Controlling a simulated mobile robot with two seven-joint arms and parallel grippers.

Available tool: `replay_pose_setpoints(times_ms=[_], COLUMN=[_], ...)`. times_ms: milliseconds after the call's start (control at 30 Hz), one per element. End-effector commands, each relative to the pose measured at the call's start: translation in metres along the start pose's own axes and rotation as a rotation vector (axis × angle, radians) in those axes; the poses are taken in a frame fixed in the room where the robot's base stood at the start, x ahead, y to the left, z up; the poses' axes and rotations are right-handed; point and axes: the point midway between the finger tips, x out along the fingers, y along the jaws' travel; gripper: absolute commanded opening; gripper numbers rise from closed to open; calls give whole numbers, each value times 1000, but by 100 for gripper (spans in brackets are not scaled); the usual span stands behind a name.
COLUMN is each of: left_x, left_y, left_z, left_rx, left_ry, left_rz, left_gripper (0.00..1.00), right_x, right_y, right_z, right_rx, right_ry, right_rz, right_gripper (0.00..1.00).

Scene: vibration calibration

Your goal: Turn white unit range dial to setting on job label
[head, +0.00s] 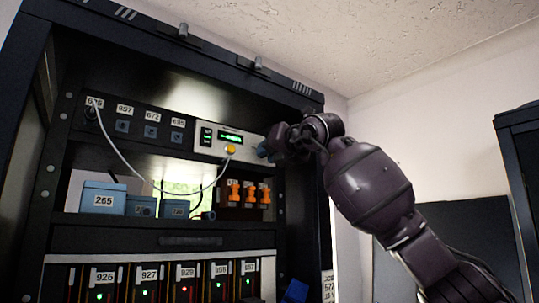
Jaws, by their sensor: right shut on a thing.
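The white unit (212,143) sits in the upper part of the rack, with a small green-lit display, a black panel at its left and a yellow plug below the display. My right gripper (268,148) is at the unit's right end, shut on a blue knob that seems to be the range dial (262,150). The gripper hides most of the dial, so its setting cannot be read. A white label (328,286) on the rack's right post bears small print; I cannot tell if it is the job label. My left gripper is not in view.
A cable runs from the left socket panel (140,122) towards the yellow plug. Blue boxes (103,198) and orange parts (249,192) stand on the shelf below. Numbered modules (170,280) with lights fill the bottom.

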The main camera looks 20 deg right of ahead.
Motion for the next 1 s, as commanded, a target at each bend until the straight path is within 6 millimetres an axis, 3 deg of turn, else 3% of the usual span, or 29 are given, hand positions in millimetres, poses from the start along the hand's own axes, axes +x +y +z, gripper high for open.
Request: replay_pose_setpoints(times_ms=[600, 1000], left_x=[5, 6], left_y=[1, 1], left_z=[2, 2], left_rx=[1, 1], left_ry=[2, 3], left_rz=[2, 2], left_gripper=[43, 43], right_x=[1, 0], right_y=[2, 2], right_z=[-1, 0], right_rx=[539, 706], right_ry=[2, 2], right_rz=[-1, -1], right_gripper=[2, 2])
